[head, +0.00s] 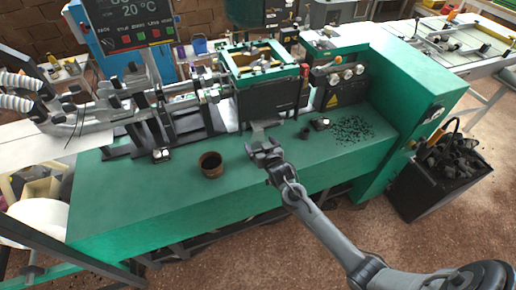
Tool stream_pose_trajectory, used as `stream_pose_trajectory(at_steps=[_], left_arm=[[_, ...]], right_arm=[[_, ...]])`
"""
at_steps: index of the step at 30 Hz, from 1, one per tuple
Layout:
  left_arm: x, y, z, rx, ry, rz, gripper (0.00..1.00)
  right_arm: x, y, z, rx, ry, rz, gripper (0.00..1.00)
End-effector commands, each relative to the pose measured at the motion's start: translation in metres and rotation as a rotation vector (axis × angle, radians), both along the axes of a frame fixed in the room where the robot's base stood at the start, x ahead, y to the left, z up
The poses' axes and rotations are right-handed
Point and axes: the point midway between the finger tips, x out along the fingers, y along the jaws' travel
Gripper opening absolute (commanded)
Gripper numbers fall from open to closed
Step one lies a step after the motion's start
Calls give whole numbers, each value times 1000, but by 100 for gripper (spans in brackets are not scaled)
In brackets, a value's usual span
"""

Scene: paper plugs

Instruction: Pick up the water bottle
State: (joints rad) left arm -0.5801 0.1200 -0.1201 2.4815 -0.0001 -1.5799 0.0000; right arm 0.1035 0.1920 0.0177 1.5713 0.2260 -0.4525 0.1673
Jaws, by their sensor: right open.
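I cannot make out a water bottle with certainty in the head view. My right gripper (263,150) is open over the green machine bed, near its middle, with its arm coming in from the lower right. Nothing shows between its fingers. A brown round cup (211,165) stands on the bed to the left of the gripper, apart from it. My left gripper is not in view.
The green machine bed (130,205) has clear room at its front left. Dark crumbs (352,130) lie on its right part. The press block (272,98) rises behind the gripper. A black bin (440,175) of dark lumps stands at the right.

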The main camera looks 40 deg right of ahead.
Motion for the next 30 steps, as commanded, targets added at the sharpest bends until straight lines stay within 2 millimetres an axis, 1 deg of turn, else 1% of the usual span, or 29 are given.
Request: stream_pose_trajectory(at_steps=[5,12,15,18,24,25,30], left_arm=[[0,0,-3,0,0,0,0],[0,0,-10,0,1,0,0],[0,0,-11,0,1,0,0],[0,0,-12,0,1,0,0],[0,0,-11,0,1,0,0],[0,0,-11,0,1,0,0],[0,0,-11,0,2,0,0]], right_arm=[[10,-4,-2,-1,0,0,94],[38,-16,-8,0,-1,0,94],[45,-19,-11,-1,1,0,94],[48,-20,-11,-1,0,0,94],[49,-20,-11,0,0,0,94],[49,-20,-11,0,0,0,93],[48,-20,-11,0,0,0,67]])
